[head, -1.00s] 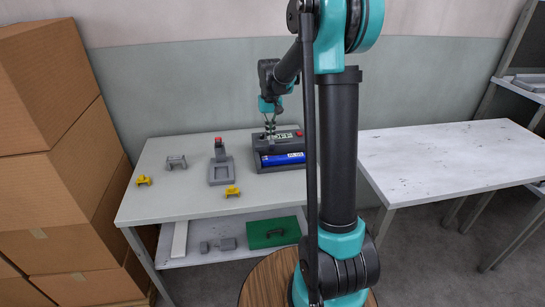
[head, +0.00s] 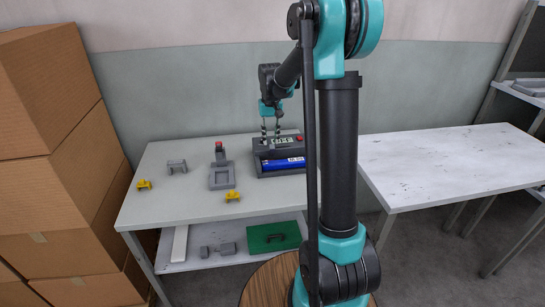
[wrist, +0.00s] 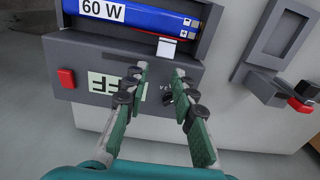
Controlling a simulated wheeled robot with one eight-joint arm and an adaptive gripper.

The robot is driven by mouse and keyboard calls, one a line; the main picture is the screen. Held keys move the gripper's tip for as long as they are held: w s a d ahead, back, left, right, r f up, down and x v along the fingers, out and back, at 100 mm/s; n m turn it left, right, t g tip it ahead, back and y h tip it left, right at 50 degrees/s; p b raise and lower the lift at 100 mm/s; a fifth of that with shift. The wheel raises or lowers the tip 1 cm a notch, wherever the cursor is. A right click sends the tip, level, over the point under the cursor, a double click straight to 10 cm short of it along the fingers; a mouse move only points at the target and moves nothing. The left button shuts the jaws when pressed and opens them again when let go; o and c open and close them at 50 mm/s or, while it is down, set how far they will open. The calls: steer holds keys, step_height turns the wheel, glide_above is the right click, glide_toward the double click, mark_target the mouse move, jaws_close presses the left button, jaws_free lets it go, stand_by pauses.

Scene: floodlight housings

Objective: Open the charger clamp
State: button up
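The charger is a dark grey box (head: 262,166) at the back right of the left table; its front edge also shows in the wrist view (wrist: 85,55). A blue battery (head: 283,163) marked 60 W lies in its trough, also in the wrist view (wrist: 140,14). A small white tab (wrist: 166,47) sits at the battery's edge; I cannot tell whether it is part of the clamp. My gripper (head: 271,145) is over the charger, fingers spread; in the wrist view its fingertips (wrist: 161,72) are apart with nothing between them. A dark knob (wrist: 168,98) shows near the right finger.
The charger has a red button (wrist: 66,77) and a pale display (wrist: 103,84). The right table (head: 450,155) is bare. Cardboard boxes (head: 45,130) stand left.

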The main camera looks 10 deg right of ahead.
steer(key=shift+r, duration=1.95)
jaws_close()
